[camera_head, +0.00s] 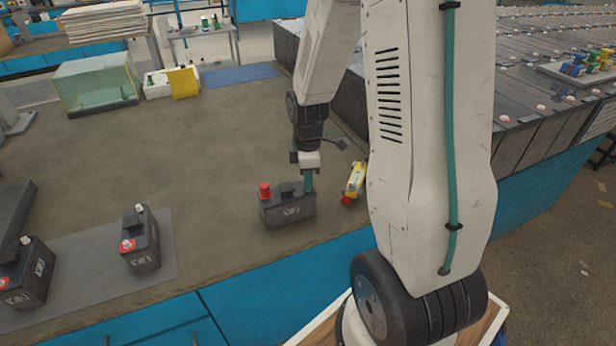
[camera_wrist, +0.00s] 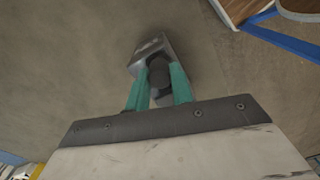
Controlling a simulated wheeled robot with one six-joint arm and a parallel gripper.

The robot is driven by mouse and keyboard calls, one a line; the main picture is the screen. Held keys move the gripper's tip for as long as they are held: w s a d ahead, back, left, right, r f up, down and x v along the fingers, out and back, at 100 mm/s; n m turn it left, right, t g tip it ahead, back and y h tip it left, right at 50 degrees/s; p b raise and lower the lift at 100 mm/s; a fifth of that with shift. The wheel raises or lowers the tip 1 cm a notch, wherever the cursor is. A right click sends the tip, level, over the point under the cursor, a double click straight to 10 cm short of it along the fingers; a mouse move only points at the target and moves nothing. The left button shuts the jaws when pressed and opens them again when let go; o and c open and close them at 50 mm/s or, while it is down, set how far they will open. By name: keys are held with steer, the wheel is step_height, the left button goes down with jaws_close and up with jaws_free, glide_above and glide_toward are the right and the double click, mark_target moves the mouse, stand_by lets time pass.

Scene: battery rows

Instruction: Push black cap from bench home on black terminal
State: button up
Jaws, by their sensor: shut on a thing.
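A dark grey battery (camera_head: 287,210) stands upright near the bench's front edge in the head view, with a red cap (camera_head: 265,191) on its left end. My gripper (camera_head: 309,184) points down at the battery's right end. In the wrist view, the teal fingers of my gripper (camera_wrist: 161,80) are shut on a dark rounded thing, which looks like the black cap (camera_wrist: 158,82). The battery (camera_wrist: 150,47) shows just beyond the fingertips. The black terminal is hidden, and I cannot tell whether the cap touches it.
A yellow tool with a red end (camera_head: 355,179) lies close right of the battery. A glass tank (camera_head: 97,83) stands at the back left. The middle of the bench is clear.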

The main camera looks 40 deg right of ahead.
steer(key=shift+f, duration=0.4)
stand_by(0.5)
steer(key=o, duration=1.5)
steer(key=shift+r, duration=3.55)
